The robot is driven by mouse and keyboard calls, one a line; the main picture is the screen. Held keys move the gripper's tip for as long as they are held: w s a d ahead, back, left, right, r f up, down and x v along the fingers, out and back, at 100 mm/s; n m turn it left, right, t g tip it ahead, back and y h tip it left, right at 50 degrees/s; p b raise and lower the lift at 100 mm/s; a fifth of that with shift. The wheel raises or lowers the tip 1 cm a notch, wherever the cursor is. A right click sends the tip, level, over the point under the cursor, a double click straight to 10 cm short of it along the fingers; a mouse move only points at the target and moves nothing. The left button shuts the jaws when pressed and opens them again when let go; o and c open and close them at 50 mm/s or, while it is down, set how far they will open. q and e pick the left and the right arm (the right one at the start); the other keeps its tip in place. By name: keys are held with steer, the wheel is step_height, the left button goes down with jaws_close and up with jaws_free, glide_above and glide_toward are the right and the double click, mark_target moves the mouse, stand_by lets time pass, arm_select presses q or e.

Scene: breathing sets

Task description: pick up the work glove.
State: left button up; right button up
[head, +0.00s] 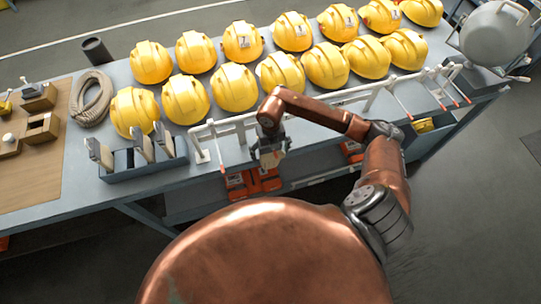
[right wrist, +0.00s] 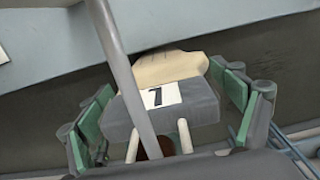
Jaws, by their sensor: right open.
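The work glove shows in the right wrist view as a beige hand part (right wrist: 172,66) with a dark grey cuff bearing a white label marked with a dark figure. Two pale pegs show just below the cuff. A grey bar crosses in front of the glove and hides part of it. My right gripper (right wrist: 163,108) is open, with one green-padded finger on each side of the glove; I cannot tell whether they touch it. In the head view my right gripper (head: 269,154) is at the table's front edge, by the white rail. My left gripper is out of view.
The white rail (head: 345,97) with thin hanging rods runs along the table's front edge. Several yellow helmets (head: 233,87) stand in rows behind it. A grey tray (head: 120,170) with upright items and a coiled hose (head: 91,98) are on the left. Orange items (head: 252,183) show below.

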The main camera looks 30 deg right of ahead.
steer(key=shift+c, duration=0.5)
steer(key=c, duration=1.1)
steer(key=shift+c, duration=0.3)
steer(key=shift+r, duration=0.15)
